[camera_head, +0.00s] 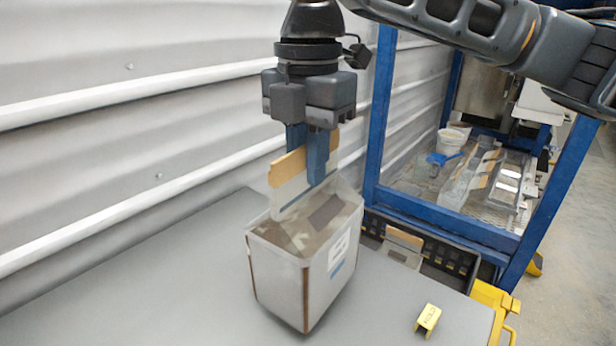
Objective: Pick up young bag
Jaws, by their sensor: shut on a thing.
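The young bag (290,268) is a boxy, pale bag with an open top, brown material inside and a white label on its right side. A pale flap with a tan strip along its top rises from the bag. My gripper (314,170) points down over the bag, and its blue fingers are shut on this flap at the tan strip. The bag is slightly tilted. I cannot tell whether its bottom touches the grey table (130,290).
A blue-framed station (450,222) with clear walls stands at the right, with similar tan-edged pieces inside. A dark crate (445,265) lies before it. A small yellow block (428,320) sits on the table. A ribbed white wall (120,150) runs behind. The table's left side is clear.

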